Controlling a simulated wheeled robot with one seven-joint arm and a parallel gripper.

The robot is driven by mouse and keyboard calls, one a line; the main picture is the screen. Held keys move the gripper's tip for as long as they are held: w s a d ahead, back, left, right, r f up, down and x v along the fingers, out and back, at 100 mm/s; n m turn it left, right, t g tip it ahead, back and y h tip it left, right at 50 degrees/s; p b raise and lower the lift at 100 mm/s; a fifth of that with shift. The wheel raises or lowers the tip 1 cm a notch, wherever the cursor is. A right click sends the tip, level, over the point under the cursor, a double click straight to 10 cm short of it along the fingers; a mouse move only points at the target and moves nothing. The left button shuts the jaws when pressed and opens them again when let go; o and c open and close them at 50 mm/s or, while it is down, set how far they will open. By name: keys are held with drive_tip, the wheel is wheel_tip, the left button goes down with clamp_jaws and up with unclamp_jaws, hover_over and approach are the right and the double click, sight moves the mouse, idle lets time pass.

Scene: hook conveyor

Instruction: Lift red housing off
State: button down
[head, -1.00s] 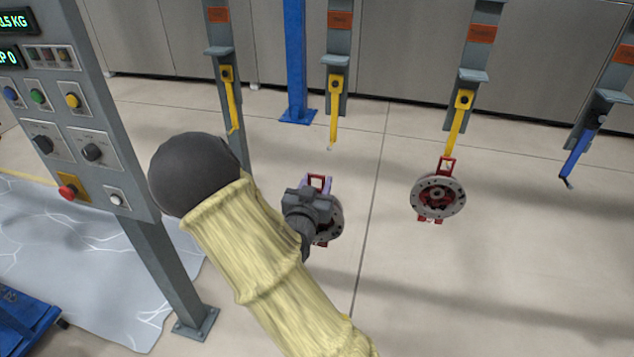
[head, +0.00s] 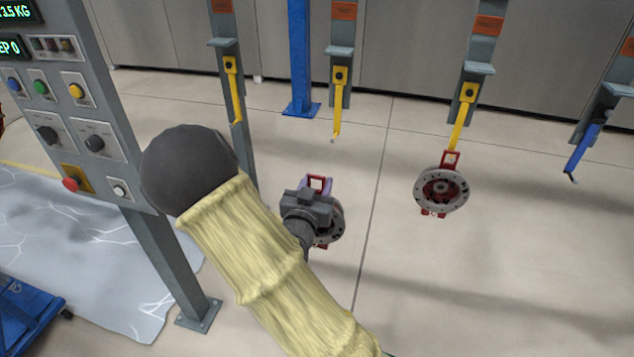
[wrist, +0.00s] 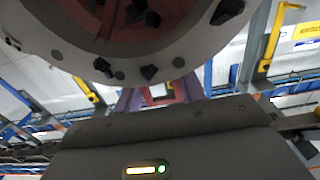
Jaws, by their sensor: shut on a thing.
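A red housing with a grey flanged ring (head: 336,222) is at my gripper (head: 316,190), partly hidden behind my wrist. Its red bail stands up at the top. My gripper is shut on this housing, and the housing hangs clear below the yellow hook (head: 337,110), with a gap between bail and hook tip. In the wrist view the grey ring (wrist: 215,35) fills the top, and the red bail (wrist: 160,92) shows above the gripper body. A second red housing (head: 441,189) hangs by its bail from another yellow hook (head: 462,120) to the right.
An empty yellow hook (head: 233,90) hangs at left and a blue hook (head: 582,150) at far right. A control panel on a post (head: 85,110) stands at left, near my arm. A blue cart (head: 25,315) is at lower left. The floor right of my arm is clear.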

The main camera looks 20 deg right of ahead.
drive_tip(key=shift+v, duration=1.25)
drive_tip(key=shift+r, duration=0.15)
